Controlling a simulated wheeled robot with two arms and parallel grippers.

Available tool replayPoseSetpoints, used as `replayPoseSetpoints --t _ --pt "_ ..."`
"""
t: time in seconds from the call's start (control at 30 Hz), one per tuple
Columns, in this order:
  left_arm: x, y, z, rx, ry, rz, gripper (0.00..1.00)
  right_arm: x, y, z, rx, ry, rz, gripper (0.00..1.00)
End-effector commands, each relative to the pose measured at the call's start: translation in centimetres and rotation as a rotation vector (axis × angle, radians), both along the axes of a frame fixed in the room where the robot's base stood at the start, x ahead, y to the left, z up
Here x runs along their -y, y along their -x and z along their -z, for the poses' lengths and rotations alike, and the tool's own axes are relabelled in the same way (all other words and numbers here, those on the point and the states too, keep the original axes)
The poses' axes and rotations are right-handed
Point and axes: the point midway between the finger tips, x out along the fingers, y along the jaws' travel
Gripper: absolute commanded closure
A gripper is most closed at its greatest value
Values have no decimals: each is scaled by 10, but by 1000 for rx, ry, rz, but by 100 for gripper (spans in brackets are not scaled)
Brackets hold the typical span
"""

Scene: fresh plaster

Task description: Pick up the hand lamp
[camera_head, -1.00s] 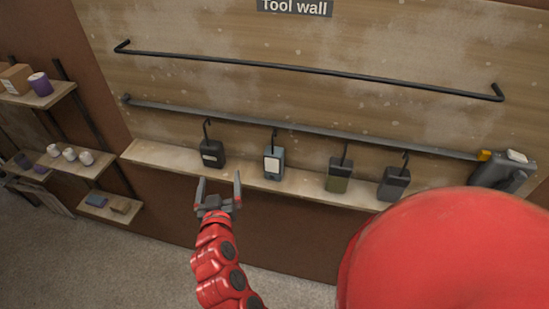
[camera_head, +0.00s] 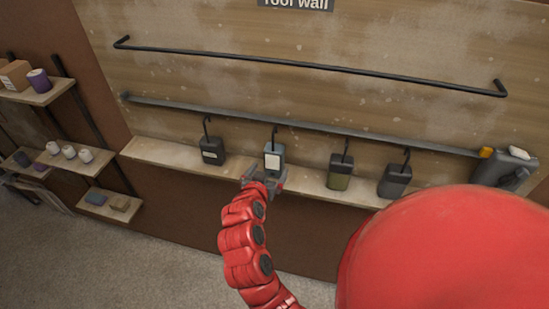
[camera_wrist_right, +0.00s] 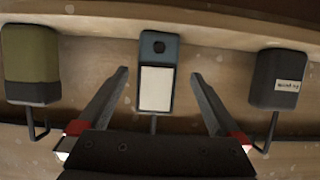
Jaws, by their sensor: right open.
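The hand lamp, a blue-grey case with a white front panel, (camera_head: 274,150) hangs by a dark hook at the wooden ledge. It also shows in the right wrist view (camera_wrist_right: 156,88), where a small dark round spot marks one end. My right gripper (camera_head: 266,173) is open, just in front of the lamp and low on it. In the right wrist view, its two fingers (camera_wrist_right: 159,74) stand on either side of the lamp with a gap on each side. The lower part of the lamp is partly hidden in the head view. My left gripper is not in view.
A black device (camera_head: 211,151) hangs to the left, and a green-and-black one (camera_head: 341,171) and a dark grey one (camera_head: 395,181) to the right. A grey rail (camera_head: 310,124) runs above the ledge (camera_head: 165,152). Small shelves (camera_head: 75,163) stand at far left.

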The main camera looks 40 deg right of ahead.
Motion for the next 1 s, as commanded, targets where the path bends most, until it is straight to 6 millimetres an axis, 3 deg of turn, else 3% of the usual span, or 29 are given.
replayPoseSetpoints --t 0.17,0.4,0.6,0.87,1.0 --pt "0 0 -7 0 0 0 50 7 -6 4 -2 -3 -1 0" --pt "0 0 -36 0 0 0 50 32 -19 11 -5 -1 2 0" --pt "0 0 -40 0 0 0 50 43 -31 22 -1 -1 -2 0" --pt "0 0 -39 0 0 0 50 44 -33 25 0 -2 -3 0" --pt "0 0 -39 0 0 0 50 44 -32 25 1 -1 -3 23"
